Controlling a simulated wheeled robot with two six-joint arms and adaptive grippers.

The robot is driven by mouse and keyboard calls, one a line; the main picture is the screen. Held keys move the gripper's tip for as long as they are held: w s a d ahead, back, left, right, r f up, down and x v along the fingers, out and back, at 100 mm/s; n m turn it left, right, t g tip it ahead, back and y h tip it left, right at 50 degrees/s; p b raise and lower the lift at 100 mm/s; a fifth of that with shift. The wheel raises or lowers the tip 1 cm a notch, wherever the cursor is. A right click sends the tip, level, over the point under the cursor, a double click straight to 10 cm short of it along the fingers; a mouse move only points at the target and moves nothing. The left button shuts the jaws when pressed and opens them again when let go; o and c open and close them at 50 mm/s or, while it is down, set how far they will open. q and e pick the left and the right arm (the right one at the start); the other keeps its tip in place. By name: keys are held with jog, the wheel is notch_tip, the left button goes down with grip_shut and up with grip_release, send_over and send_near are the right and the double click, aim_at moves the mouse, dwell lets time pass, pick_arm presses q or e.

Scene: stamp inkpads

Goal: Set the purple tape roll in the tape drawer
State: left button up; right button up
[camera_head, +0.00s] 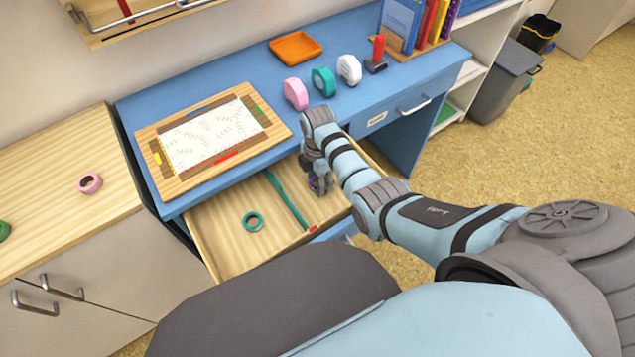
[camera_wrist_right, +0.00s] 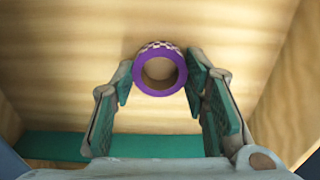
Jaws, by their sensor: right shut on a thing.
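The purple tape roll (camera_wrist_right: 160,92), with a checkered band, sits between the fingertips of my right gripper (camera_wrist_right: 160,82), which is shut on it. In the head view, my right gripper (camera_head: 320,184) reaches down into the right part of the open wooden drawer (camera_head: 222,222), and only a bit of the purple roll (camera_head: 313,183) shows. The wrist view shows the wooden drawer floor behind the roll; I cannot tell whether the roll touches it. My left gripper is not in view.
A teal divider (camera_head: 286,200) splits the drawer. A teal tape roll (camera_head: 253,221) lies left of it. Pink (camera_head: 295,94), teal (camera_head: 323,82) and white (camera_head: 349,70) dispensers stand on the blue desk (camera_head: 240,72) above, beside a wooden board (camera_head: 160,180).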

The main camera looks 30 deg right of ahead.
jog(key=shift+s+r, duration=0.1)
jog(key=shift+r, duration=0.05)
jog(key=o, duration=0.8)
jog(key=shift+f, duration=0.2)
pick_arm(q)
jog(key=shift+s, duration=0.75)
pick_arm(e)
jog(key=shift+o, duration=0.2)
jog(key=shift+r, duration=0.15)
pick_arm(q)
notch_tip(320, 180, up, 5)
jog(key=p, duration=0.5)
pick_arm(e)
notch_tip(320, 180, up, 12)
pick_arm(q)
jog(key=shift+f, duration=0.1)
